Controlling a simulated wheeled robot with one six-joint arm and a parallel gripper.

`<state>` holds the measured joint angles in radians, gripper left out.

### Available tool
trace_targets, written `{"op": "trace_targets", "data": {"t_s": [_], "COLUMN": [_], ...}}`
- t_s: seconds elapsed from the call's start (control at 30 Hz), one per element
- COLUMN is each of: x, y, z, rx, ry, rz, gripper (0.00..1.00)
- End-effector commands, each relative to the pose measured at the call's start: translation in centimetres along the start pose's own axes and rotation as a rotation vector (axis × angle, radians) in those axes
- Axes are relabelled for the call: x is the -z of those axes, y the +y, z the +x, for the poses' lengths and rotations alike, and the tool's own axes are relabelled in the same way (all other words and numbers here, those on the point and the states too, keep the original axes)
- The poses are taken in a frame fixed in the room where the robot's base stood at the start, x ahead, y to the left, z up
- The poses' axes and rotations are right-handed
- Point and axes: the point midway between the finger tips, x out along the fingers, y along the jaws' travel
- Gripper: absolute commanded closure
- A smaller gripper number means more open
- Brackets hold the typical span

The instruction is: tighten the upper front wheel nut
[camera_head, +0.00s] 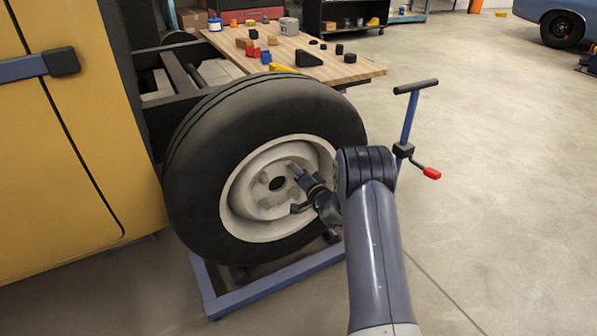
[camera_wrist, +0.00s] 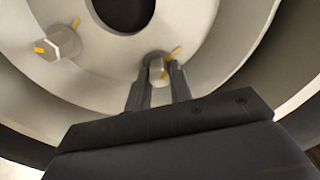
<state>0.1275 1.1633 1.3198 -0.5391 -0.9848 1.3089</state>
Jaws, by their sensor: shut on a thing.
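The wheel, a black tyre (camera_head: 200,170) on a pale rim (camera_head: 236,200), stands upright beside the yellow vehicle body. In the wrist view my gripper (camera_wrist: 160,70) is shut on a silver wheel nut (camera_wrist: 157,68), one finger on each side. A second silver nut (camera_wrist: 58,44) with yellow marks sits apart at the upper left. I cannot tell which named position each nut has.
A blue floor frame (camera_head: 270,292) lies under the wheel. A blue stand with a black top bar (camera_head: 415,87) and red-tipped handle (camera_head: 431,173) is right of my arm. A wooden bench (camera_head: 325,65) with small parts stands behind.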

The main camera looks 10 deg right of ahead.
Motion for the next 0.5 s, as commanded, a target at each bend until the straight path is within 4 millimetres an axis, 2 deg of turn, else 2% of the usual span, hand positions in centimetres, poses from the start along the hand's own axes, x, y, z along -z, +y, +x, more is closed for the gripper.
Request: {"op": "trace_targets", "data": {"t_s": [0.2, 0.5], "x": [0.07, 0.04], "y": [-0.04, -0.01], "z": [0.04, 0.03], "rx": [0.0, 0.0], "ry": [0.001, 0.001], "rz": [0.088, 0.129], "gripper": [1.0, 1.0]}}
